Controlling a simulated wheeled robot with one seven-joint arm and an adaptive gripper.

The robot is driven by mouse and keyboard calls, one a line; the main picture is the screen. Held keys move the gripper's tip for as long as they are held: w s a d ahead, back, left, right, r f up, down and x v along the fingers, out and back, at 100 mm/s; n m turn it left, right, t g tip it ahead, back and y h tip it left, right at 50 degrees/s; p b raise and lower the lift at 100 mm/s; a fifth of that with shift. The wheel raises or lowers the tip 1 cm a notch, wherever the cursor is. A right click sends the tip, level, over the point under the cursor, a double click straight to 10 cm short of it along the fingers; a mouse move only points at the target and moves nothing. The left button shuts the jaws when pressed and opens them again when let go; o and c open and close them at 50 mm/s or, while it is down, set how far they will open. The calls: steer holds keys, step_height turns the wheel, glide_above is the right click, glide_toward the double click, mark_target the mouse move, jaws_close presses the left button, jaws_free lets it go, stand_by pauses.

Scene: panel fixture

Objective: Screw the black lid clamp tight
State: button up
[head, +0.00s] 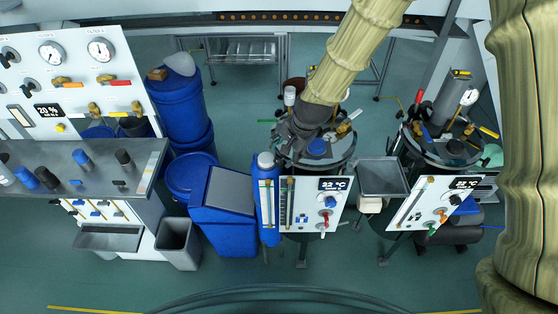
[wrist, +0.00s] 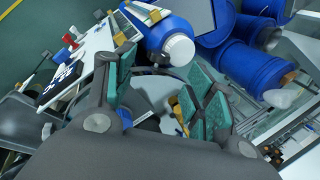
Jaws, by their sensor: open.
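My gripper (head: 286,146) is over the left part of the round metal lid (head: 340,160) of the middle vessel in the head view, pointing down. In the wrist view my gripper (wrist: 160,78) has its two teal-padded fingers wide apart with nothing held between them. The grey lid (wrist: 152,95) shows behind and between the fingers, with a blue cap (wrist: 125,118) and a brass fitting (wrist: 180,115) on it. I cannot single out the black lid clamp; my gripper and arm cover much of that side of the lid. Contact with the lid cannot be told.
A blue bottle (head: 267,205) and a white 22 °C panel (head: 316,205) stand in front of the vessel. A second lidded vessel (head: 452,152) is to the right, a grey tray (head: 382,178) between them. Blue drums (head: 180,110) stand left. The front floor is clear.

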mark_target(279, 161)
steer(key=shift+p+x, duration=1.1)
steer(key=shift+x, duration=3.15)
steer(key=c, duration=1)
